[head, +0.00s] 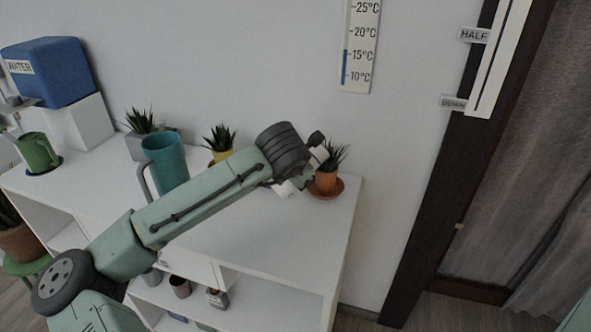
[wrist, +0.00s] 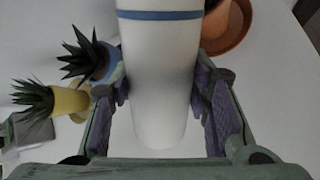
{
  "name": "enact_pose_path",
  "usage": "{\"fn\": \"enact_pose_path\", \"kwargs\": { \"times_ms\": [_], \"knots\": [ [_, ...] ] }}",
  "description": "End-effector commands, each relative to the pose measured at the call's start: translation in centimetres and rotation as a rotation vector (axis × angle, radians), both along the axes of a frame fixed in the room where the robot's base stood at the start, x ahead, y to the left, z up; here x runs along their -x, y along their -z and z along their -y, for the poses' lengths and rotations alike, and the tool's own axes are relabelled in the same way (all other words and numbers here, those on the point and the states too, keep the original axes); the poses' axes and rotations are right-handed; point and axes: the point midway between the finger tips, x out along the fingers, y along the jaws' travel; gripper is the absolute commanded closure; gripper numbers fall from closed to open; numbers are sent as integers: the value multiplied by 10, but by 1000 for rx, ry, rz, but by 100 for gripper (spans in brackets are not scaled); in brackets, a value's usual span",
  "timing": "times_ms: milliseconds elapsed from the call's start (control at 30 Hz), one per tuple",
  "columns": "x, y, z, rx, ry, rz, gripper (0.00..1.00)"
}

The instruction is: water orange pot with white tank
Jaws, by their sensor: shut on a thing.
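The white tank (wrist: 157,80), a white cylinder with a blue band, is held between the fingers of my gripper (wrist: 160,95) in the wrist view. In the head view my gripper (head: 305,172) is at the right end of the desk top, just left of the orange pot (head: 326,181), and the tank is mostly hidden by the arm. The orange pot holds a spiky plant and stands on an orange saucer (head: 338,190). In the wrist view the orange saucer (wrist: 238,30) shows at the upper right, beyond the tank, which covers part of it.
A blue pot (wrist: 112,73) is close left of the tank. A blue water container (head: 55,72) is at far left.

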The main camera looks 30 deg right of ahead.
Motion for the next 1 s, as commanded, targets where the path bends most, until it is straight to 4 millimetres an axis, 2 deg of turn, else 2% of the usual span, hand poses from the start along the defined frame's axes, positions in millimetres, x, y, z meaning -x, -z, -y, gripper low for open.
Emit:
{"fn": "enact_pose_path", "kwargs": {
  "times_ms": [1000],
  "knots": [
    [-1,-3,-1,-52,-1,2,95]
  ]
}}
